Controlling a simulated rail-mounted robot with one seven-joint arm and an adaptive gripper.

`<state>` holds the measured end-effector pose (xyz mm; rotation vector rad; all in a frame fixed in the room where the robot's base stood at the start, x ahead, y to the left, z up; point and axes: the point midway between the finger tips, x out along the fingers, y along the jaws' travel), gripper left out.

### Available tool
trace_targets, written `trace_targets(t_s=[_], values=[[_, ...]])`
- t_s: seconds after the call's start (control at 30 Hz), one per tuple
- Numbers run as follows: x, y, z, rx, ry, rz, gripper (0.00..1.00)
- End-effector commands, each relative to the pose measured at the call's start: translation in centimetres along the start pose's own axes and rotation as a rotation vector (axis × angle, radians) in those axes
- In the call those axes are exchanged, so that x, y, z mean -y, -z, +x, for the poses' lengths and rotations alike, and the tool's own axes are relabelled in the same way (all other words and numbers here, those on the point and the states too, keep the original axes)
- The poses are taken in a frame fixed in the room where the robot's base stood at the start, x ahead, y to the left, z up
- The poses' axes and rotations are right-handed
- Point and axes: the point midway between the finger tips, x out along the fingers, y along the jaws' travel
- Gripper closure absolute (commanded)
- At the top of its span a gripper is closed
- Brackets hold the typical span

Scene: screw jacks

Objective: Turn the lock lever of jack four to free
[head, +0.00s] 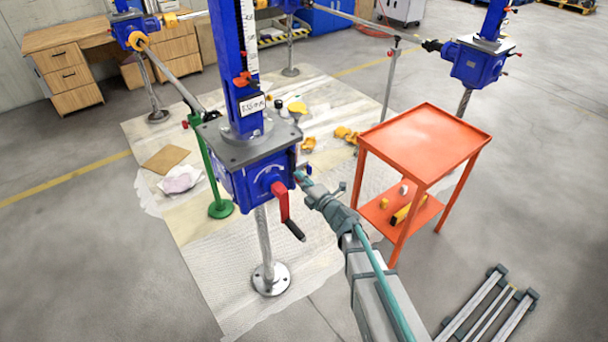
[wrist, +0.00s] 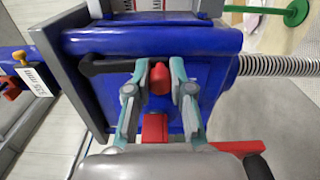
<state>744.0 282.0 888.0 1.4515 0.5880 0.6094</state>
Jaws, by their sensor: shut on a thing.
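The blue jack (head: 235,182) with a grey top plate stands in the middle of the head view; its label is too small to read as a number. My gripper (head: 302,180) is at its right side face. In the wrist view my gripper (wrist: 160,84) has its two teal fingers on either side of a red knob (wrist: 160,78), apparently the lock lever's end, and is shut on it. A black bar (wrist: 105,66) runs along the blue housing (wrist: 210,85) to the left of the fingers. A red block (wrist: 154,128) shows between the fingers, nearer the palm.
A red crank with black handle (head: 281,203) sticks out of the jack's front, close below my gripper; it also shows in the wrist view (wrist: 240,147). An orange cart (head: 425,140) stands to the right. A green stand (head: 220,207) is at the left.

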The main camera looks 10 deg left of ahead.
Motion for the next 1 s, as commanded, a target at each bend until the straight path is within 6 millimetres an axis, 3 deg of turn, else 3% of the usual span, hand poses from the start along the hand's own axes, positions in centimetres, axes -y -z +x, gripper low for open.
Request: trace_targets(t_s=[0.63,0.67,0.77,0.8,1.0], values=[[0.07,0.50,-0.04,-0.001,0.001,0.054,1.00],[0.07,0.50,-0.04,-0.001,0.001,0.054,0.74],[0.06,0.50,-0.04,-0.001,0.001,0.053,0.57],[0.05,0.49,-0.03,-0.001,0.000,0.053,0.53],[0.03,0.46,-0.01,0.000,0.000,0.052,0.53]])
